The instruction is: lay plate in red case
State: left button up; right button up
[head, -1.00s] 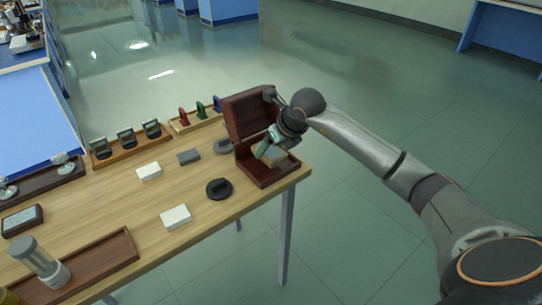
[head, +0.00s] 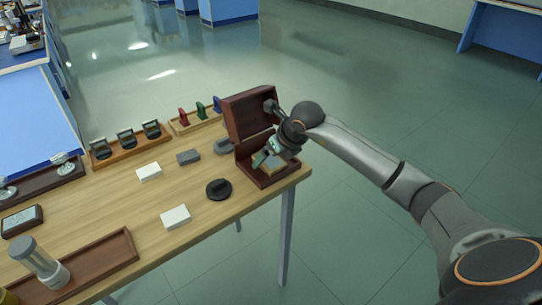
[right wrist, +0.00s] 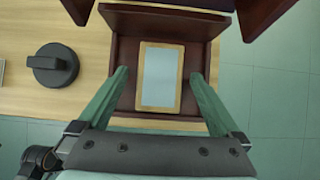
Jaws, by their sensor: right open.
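The red case (head: 249,113) is dark red-brown and stands open at the far right corner of the table, with its lid raised. The plate (right wrist: 161,80), a pale blue-grey rectangle with a tan border, lies flat inside the case in the right wrist view. A bare part of the case floor (right wrist: 128,99) shows beside it. My right gripper (right wrist: 160,74) is open, with one green finger on each side of the plate and gaps between. In the head view my right gripper (head: 267,157) is over the case and partly hides the plate. My left gripper is not in view.
A black round knobbed piece (head: 218,189) is left of the case. White blocks (head: 175,217) and a grey block (head: 188,157) lie on the table. A rack with red, green and blue pieces (head: 201,110) stands behind. Open floor lies right of the table.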

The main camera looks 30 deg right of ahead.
jog(key=a+v, duration=0.1)
jog(key=v, duration=1.1)
jog(key=s+a+f+m+t+y, duration=0.1)
jog(key=s+a+m+t+y, duration=0.2)
jog(key=a+y, duration=0.7)
jog(key=s+a+f+m+t+y, duration=0.1)
jog(key=s+a+m+y, duration=0.35)
jog(key=a, duration=0.95)
jog(key=w+d+f+m+t+h, duration=0.1)
jog(key=d+f+m+t+h, duration=0.25)
jog(key=m, duration=0.55)
jog(key=w+d+f+m+t+h, duration=0.1)
jog(key=f+m+t+h, duration=0.2)
jog(key=f+m+h, duration=0.45)
jog(key=s+a+f+m+g, duration=0.1)
jog(key=s+f+m+g, duration=0.7)
jog(key=s+f, duration=0.5)
notch_tip(320, 180, down, 3)
jog(key=shift+s+f+m+h+p, duration=0.25)
jog(key=shift+m+h+p, duration=0.1)
jog(key=shift+m, duration=0.85)
